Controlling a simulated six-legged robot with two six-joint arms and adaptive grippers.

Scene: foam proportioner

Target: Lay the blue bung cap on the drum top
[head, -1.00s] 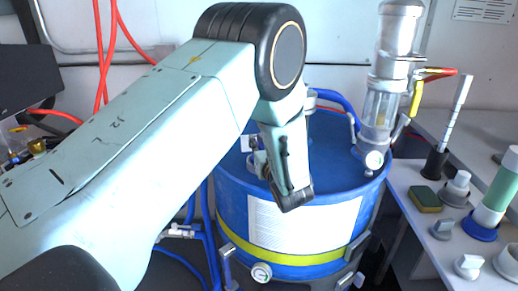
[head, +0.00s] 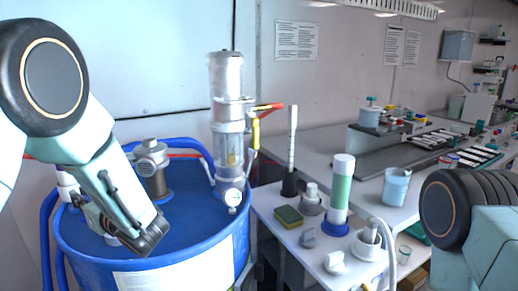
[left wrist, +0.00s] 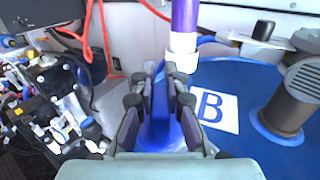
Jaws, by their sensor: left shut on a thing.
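The blue drum (head: 200,262) stands at lower left in the head view. Its flat blue top (left wrist: 225,75) also shows in the left wrist view, with a white label marked B (left wrist: 212,107). My left gripper (left wrist: 170,92) is over the drum top, close to the label's left side. It is shut on a blue piece (left wrist: 160,108), apparently the blue bung cap, held edge-on between the fingers. In the head view my arm mostly hides the fingers and the cap. I cannot tell whether the cap touches the drum. My right gripper is not in view.
A grey fitting (head: 152,165) and a clear pump column with gauge (head: 228,140) rise from the drum. A purple and white pipe (left wrist: 183,35) stands just beyond my left fingers. The right-hand bench (head: 290,225) holds a sponge (head: 288,217) and a green-and-white cylinder (head: 340,190).

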